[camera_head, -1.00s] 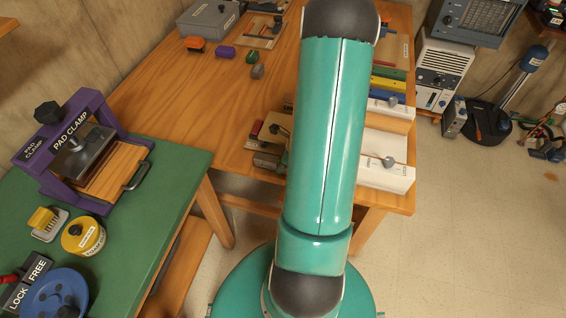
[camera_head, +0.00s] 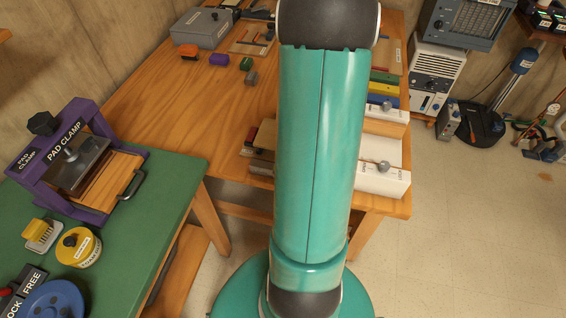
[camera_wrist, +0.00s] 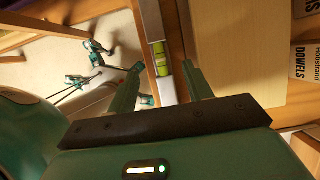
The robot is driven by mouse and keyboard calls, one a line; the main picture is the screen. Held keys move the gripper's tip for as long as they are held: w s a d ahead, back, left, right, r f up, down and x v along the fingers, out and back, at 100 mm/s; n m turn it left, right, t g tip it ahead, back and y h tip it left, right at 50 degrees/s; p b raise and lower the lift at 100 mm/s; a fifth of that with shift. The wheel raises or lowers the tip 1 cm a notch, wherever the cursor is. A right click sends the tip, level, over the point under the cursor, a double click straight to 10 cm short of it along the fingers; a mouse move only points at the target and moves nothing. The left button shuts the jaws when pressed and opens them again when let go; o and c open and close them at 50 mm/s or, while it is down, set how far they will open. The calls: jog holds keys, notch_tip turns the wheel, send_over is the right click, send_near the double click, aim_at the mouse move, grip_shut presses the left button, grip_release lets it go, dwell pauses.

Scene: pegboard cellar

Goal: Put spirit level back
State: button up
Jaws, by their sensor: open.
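In the wrist view, a pale, narrow spirit level (camera_wrist: 152,22) with a yellow-green vial (camera_wrist: 159,58) runs along the edge of a wooden surface. My gripper (camera_wrist: 163,66) is open, with one finger on each side of the level's line. I cannot tell whether either finger touches it or how far the level lies beyond the fingertips. In the head view my teal arm covers the middle of the wooden bench, and I cannot make out the gripper or the level there.
The wooden bench (camera_head: 150,100) holds a grey case (camera_head: 202,25) and coloured blocks. A white block with a knob (camera_head: 383,180) sits at its front right. A green table (camera_head: 165,190) with a purple pad clamp (camera_head: 22,165) stands at left.

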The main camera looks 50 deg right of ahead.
jog(key=w+a+r+n, duration=0.3)
jog(key=a+r+n, duration=0.4)
jog(key=r, duration=0.1)
jog(key=w+a+r+n, duration=0.4)
jog(key=a+r+n, duration=0.2)
jog(key=a+r, duration=0.2)
jog(key=s+a+r+n+h, duration=0.1)
jog(key=s+a+r+n, duration=0.2)
jog(key=a+r+n, duration=0.3)
jog(key=s+a+r+n+t, duration=0.1)
jog(key=s+a+r+n, duration=0.3)
jog(key=a+n, duration=0.6)
notch_tip(320, 180, up, 2)
jog(key=shift+a+r+n+t+h, duration=0.1)
jog(key=shift+a+n+t+h, duration=0.25)
jog(key=shift+n, duration=0.85)
jog(key=c, duration=0.3)
